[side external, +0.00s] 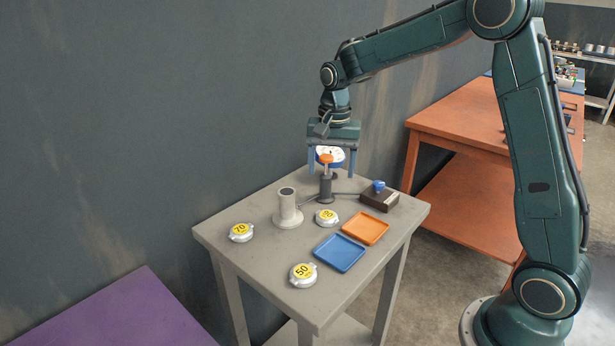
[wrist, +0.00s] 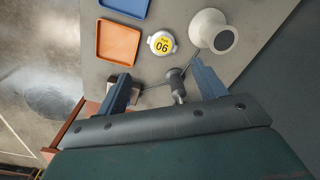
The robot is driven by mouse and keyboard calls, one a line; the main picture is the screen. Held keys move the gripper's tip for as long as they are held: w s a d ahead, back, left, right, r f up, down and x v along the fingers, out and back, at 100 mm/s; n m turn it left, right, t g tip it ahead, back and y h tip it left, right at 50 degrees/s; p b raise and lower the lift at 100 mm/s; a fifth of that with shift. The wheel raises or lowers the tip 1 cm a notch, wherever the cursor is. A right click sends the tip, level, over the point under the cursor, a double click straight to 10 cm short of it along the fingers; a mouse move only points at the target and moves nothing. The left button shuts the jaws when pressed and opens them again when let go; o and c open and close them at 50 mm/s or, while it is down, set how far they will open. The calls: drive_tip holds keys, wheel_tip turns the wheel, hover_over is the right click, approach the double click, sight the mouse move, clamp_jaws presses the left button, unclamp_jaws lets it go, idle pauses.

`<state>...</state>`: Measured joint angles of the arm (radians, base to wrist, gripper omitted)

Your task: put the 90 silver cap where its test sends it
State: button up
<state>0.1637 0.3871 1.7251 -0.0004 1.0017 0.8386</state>
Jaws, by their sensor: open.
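The silver cap with a yellow label (side external: 327,217) lies flat on the grey table beside the orange tray; its number is hard to read in the side view. In the wrist view the same cap (wrist: 161,43) reads 90, upside down. My gripper (side external: 331,172) is open and empty, above the back of the table, with its fingers either side of the pump's orange knob (side external: 326,159). The dark pump (wrist: 177,80) shows between the fingers in the wrist view. A pale post with a dark top (side external: 287,207) stands left of the cap. A blue tray (side external: 340,253) and an orange tray (side external: 365,227) look empty.
Silver caps marked 70 (side external: 240,232) and 50 (side external: 303,275) lie near the table's left and front edges. A white dial (side external: 337,154) shows behind the pump. A dark box with a blue knob (side external: 380,198) stands at the right. An orange bench (side external: 465,128) is beyond.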

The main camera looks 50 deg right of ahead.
drive_tip(key=s+a+r+n+t, duration=0.1)
drive_tip(key=s+a+r+n, duration=0.1)
drive_tip(key=s, duration=0.6)
drive_tip(key=s+a+r+n+t, duration=0.2)
drive_tip(key=s+a+r+n, duration=0.1)
drive_tip(key=s, duration=0.6)
drive_tip(key=s+a+r+n+t, duration=0.2)
drive_tip(key=s+r+n, duration=0.2)
drive_tip(key=s, duration=0.5)
drive_tip(key=shift+a+r+n, duration=0.15)
drive_tip(key=shift+r+n, duration=0.1)
drive_tip(key=shift+n, duration=0.75)
drive_tip(key=shift+o, duration=0.2)
drive_tip(key=shift+s+f, duration=0.15)
drive_tip(key=shift+s, duration=0.35)
drive_tip(key=shift+o, duration=0.3)
drive_tip(key=shift+w, duration=0.1)
